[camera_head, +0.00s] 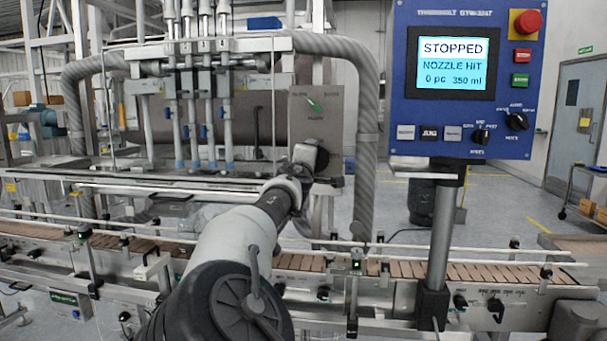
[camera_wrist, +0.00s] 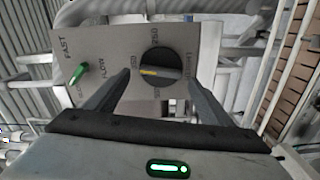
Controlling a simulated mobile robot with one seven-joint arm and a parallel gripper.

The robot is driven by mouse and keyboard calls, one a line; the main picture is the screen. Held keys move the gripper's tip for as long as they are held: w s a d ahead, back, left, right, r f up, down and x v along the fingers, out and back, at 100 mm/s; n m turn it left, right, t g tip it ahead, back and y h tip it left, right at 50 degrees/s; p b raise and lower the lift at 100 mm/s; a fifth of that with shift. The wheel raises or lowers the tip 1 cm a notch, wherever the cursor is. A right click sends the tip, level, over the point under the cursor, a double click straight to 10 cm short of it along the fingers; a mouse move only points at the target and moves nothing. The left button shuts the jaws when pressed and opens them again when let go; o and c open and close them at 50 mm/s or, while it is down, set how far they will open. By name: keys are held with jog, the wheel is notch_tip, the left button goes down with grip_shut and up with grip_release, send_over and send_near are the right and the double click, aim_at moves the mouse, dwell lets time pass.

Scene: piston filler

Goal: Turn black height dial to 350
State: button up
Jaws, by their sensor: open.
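The black height dial (camera_wrist: 161,66) is on a grey metal plate (camera_wrist: 110,48) in the wrist view. Its yellow mark points to the left, toward a small printed number that I cannot read surely. Other numbers stand around the dial, and lettering runs along its right side. My gripper (camera_wrist: 159,77) is open, with one finger at each side of the dial; I cannot tell whether they touch it. In the head view, my gripper (camera_head: 308,158) is at the lower part of the same plate, and my arm hides part of the dial.
The blue control panel (camera_head: 463,90) shows STOPPED, NOZZLE HIT, 0 pc and 350 ml. The filling nozzles (camera_head: 205,100) stand left of the plate, a thick grey hose (camera_head: 367,130) right, and a conveyor (camera_head: 430,262) below.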

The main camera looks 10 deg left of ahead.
jog(key=s+b, duration=0.1)
jog(key=s, duration=1.4)
jog(key=shift+s+a, duration=0.25)
jog(key=shift+s, duration=0.05)
